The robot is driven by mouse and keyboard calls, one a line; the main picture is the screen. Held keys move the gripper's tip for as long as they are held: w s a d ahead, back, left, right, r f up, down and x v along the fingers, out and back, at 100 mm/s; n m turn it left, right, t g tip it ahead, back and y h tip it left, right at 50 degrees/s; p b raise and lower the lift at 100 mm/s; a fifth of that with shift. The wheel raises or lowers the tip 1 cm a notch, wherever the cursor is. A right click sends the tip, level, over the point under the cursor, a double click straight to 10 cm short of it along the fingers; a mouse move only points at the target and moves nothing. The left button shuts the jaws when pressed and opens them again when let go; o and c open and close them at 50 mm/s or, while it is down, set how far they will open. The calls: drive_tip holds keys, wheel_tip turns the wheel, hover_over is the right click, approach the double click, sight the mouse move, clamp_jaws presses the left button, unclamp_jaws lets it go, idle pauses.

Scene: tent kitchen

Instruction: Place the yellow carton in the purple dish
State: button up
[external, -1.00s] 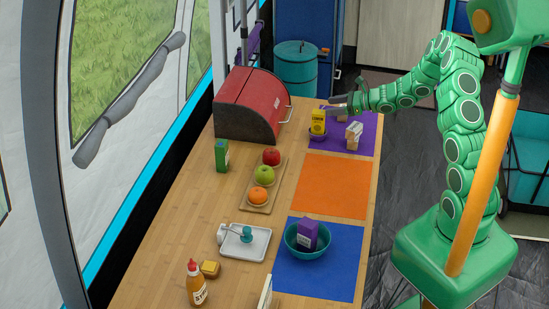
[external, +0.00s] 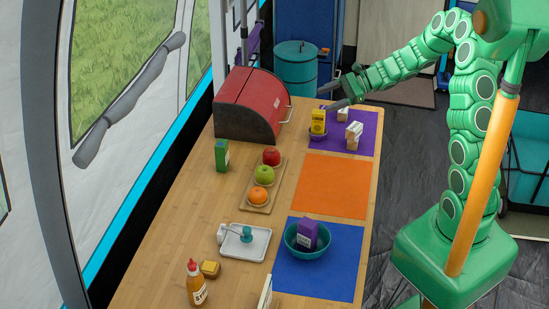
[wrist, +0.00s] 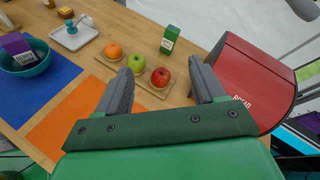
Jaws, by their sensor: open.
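The yellow carton (external: 318,121) stands upright in the small purple dish (external: 317,136) on the purple mat, in the external view. My gripper (external: 334,97) is open and empty, above and just behind the carton, apart from it. In the wrist view my two fingers (wrist: 158,85) are spread with nothing between them. The carton and the dish do not show in the wrist view.
Two small pale boxes (external: 353,136) stand on the purple mat (external: 368,123) right of the dish. A red bread box (external: 250,103) is to the left. Fruit lies on a wooden board (external: 276,190). The orange mat (external: 331,186) is bare.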

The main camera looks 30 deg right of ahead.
drive_tip(key=s+a+r+n+g+h, duration=0.25)
drive_tip(key=s+a+n, duration=0.2)
drive_tip(key=s, duration=0.65)
drive_tip(key=s+a+r+n+g+h, duration=0.1)
drive_tip(key=s+a+r+n+g, duration=0.25)
drive_tip(key=s+n, duration=0.45)
drive_tip(key=s+d+r+n+h, duration=0.1)
drive_tip(key=s+d+n+h, duration=0.1)
drive_tip(key=s+d+h, duration=0.2)
drive_tip(key=s+d+r+n+h, duration=0.1)
drive_tip(key=s+d+n+h, duration=0.2)
drive_tip(key=s+d, duration=0.7)
drive_tip(key=s+h, duration=0.2)
drive_tip(key=s, duration=0.6)
drive_tip(key=shift+s+d+r+g, duration=0.25)
drive_tip(key=shift+d+r+g, duration=0.05)
drive_tip(key=shift+r+g, duration=0.1)
